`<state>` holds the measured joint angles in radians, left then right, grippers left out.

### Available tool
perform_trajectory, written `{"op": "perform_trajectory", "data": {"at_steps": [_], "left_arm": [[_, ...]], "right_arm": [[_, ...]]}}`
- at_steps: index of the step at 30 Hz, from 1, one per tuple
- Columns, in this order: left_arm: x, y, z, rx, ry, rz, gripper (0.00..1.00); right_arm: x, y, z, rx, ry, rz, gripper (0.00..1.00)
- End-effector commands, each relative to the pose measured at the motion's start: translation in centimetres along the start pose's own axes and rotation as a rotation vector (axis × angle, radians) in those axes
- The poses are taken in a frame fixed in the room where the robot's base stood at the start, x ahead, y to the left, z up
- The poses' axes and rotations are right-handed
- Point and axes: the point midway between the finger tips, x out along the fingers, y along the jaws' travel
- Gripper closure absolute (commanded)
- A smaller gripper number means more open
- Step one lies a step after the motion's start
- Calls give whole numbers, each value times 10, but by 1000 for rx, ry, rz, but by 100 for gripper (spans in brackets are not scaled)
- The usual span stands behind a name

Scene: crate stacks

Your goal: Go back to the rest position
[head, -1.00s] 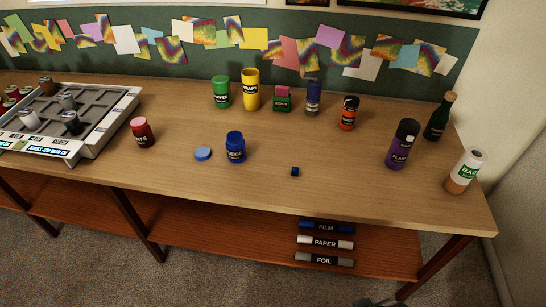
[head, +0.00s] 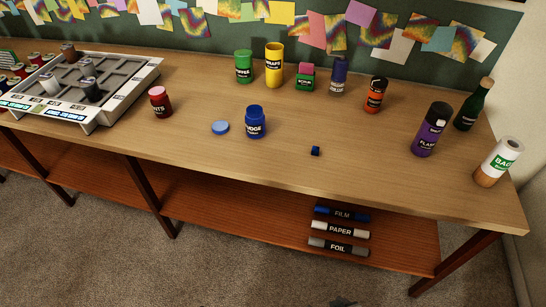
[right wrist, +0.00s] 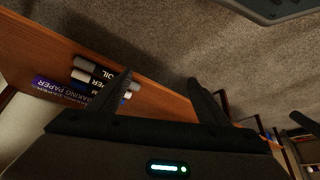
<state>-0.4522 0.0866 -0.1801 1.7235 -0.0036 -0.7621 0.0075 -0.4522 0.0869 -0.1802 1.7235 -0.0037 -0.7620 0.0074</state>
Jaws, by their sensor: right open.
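My right gripper (right wrist: 160,88) shows in the right wrist view with its two dark fingers spread wide and nothing between them. It hangs over the carpet near the lower shelf, with the shelf and its rolls beyond the fingers. In the head view only a small dark shape at the bottom edge shows, and I cannot tell what part it is.
The wooden table (head: 200,165) carries a tray rack (head: 132,92), a red jar (head: 160,102), a blue jar (head: 256,122), a blue lid (head: 220,128), a purple flask (head: 431,130) and a bag roll (head: 498,162). Several rolls lie on the lower shelf (head: 270,222). Carpet in front is clear.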

Motion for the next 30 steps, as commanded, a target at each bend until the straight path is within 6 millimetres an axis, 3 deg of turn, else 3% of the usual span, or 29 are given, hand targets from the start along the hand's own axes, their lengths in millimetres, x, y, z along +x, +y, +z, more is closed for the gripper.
{"op": "perform_trajectory", "data": {"at_steps": [1, 6, 12, 18, 30], "left_arm": [[26, 3, 16, 1, 9, 4, 65], [85, 14, 56, 8, 69, 19, 65], [128, 23, 97, 14, 131, 34, 65], [142, 28, 116, 17, 163, 42, 65], [142, 28, 118, 17, 169, 43, 65]], "right_arm": [[26, -4, 16, -1, 10, -5, 29], [85, -14, 55, -7, 69, -19, 29], [128, -23, 97, -14, 131, -34, 29], [142, -28, 116, -17, 163, -42, 29], [142, -28, 118, -17, 169, -43, 29]]}}
